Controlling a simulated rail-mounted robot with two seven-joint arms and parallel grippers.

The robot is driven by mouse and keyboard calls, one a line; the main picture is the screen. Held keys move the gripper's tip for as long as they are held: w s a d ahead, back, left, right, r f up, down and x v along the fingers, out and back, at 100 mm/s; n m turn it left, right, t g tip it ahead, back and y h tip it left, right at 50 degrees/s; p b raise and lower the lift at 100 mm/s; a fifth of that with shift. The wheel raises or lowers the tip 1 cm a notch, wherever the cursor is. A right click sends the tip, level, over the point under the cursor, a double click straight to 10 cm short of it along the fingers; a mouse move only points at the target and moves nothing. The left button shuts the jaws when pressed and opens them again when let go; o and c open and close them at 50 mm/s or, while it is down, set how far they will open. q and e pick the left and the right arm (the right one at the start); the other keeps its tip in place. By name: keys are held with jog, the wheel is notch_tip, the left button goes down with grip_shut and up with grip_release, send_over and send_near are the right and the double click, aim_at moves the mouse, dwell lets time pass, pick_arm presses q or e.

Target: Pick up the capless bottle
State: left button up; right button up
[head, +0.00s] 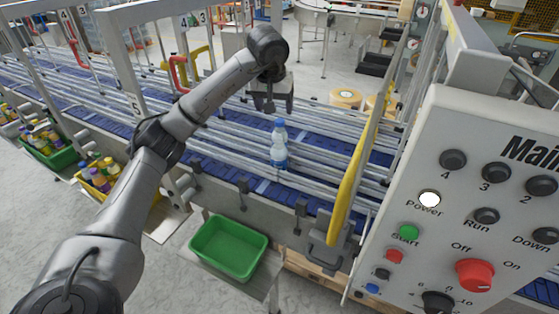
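A clear bottle (279,148) with a blue label stands upright on the conveyor (325,150), between the metal guide rails. Its top looks pale, and it is too small to tell whether a cap is on it. My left gripper (274,106) hangs above and just behind the bottle, pointing down. Its fingers look spread with nothing between them, and it is apart from the bottle. My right gripper is not in view.
A control panel (470,215) fills the right side, beside a yellow post (352,185). An empty green crate (228,250) sits below the conveyor's front edge. Crates of bottles (97,180) stand at left. Metal rails (215,135) run along the belt.

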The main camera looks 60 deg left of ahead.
aim_at(278, 137)
pick_arm(q)
jog(key=shift+m, duration=0.4)
jog(key=x, duration=0.8)
jog(key=shift+w+f, duration=0.15)
jog(key=shift+f, duration=0.1)
jog(key=shift+p+x, duration=0.6)
jog(key=shift+x, duration=2.05)
jog(key=shift+c, duration=0.5)
grip_shut()
jog(key=shift+r, duration=0.1)
